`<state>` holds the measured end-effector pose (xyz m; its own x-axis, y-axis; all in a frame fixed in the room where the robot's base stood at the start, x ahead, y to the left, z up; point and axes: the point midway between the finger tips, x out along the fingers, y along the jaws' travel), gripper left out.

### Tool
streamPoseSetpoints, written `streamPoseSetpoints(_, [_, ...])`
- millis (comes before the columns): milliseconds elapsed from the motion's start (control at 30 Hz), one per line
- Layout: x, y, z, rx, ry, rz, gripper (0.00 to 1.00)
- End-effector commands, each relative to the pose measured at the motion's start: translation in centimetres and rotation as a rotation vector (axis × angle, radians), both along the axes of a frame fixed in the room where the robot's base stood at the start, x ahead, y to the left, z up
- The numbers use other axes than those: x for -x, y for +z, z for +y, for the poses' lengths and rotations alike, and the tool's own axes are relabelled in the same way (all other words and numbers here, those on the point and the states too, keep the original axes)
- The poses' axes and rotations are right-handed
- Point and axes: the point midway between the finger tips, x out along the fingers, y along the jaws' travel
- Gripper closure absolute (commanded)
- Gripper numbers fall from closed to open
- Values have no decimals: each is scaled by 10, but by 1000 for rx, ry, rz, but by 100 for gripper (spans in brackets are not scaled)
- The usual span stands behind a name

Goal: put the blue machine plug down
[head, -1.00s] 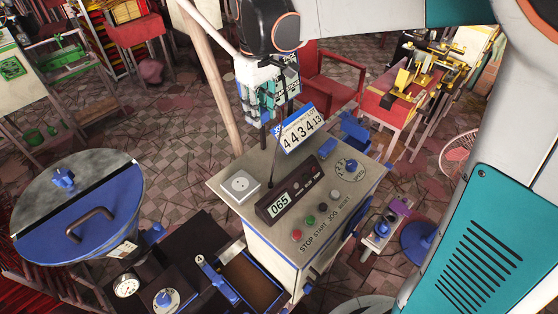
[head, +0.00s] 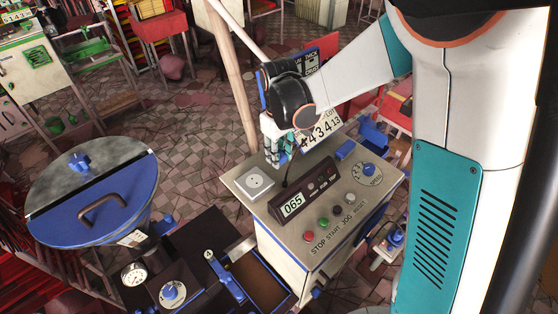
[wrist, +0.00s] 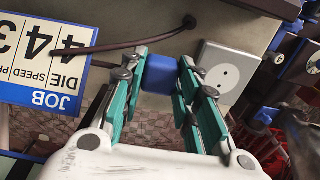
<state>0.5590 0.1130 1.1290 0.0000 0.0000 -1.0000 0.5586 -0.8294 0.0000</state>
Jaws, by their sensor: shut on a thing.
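The blue machine plug (wrist: 159,75) shows in the wrist view as a blue block between the fingers of my gripper (wrist: 158,92). My gripper is shut on it. In the head view my gripper (head: 275,158) hangs over the back edge of the machine's control box, just behind the white socket (head: 255,183). The plug cannot be made out there. The socket (wrist: 226,72) lies right of the plug in the wrist view, apart from it, with nothing in it. A dark cable (wrist: 135,42) runs across the box top near the fingers.
A job card (head: 322,136) stands close beside my gripper. A blue-lidded drum (head: 95,185) stands at left. Bare box top surrounds the socket.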

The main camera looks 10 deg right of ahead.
Motion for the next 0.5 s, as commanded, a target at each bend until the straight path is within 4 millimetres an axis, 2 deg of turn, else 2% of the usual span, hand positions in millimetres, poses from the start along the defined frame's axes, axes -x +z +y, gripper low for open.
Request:
streamPoseSetpoints(200, [0,-30,0,0,0,0,100])
streamPoseSetpoints(500, [0,-33,0,0,0,0,100])
